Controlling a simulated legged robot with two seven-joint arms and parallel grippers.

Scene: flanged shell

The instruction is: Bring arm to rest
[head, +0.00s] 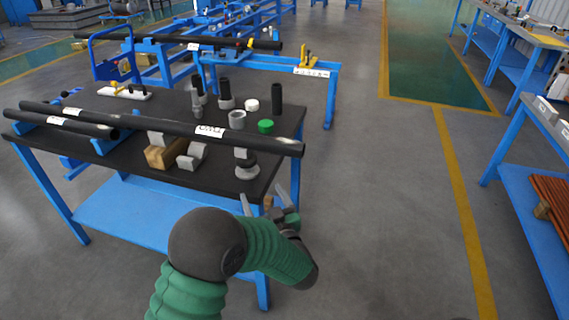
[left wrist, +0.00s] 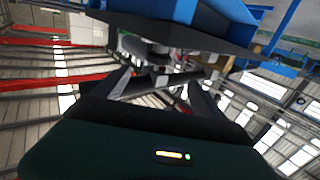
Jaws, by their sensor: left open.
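My left gripper (head: 268,203) is at the end of the green-sleeved arm in the head view, by the right front corner of the black-topped table (head: 120,112). Its two fingers are apart, with nothing seen between them. In the left wrist view the spread fingers (left wrist: 160,88) point toward the table edge and grey parts beyond it. A grey flanged part (head: 246,168) stands on the table near that corner, a little beyond the gripper and apart from it. My right gripper is in neither view.
A long black pipe (head: 170,127) lies across the table. A wooden block (head: 166,155), a green cap (head: 265,126) and a black cylinder (head: 276,98) are also on it. Open grey floor (head: 385,210) lies to the right, before another blue bench (head: 525,185).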

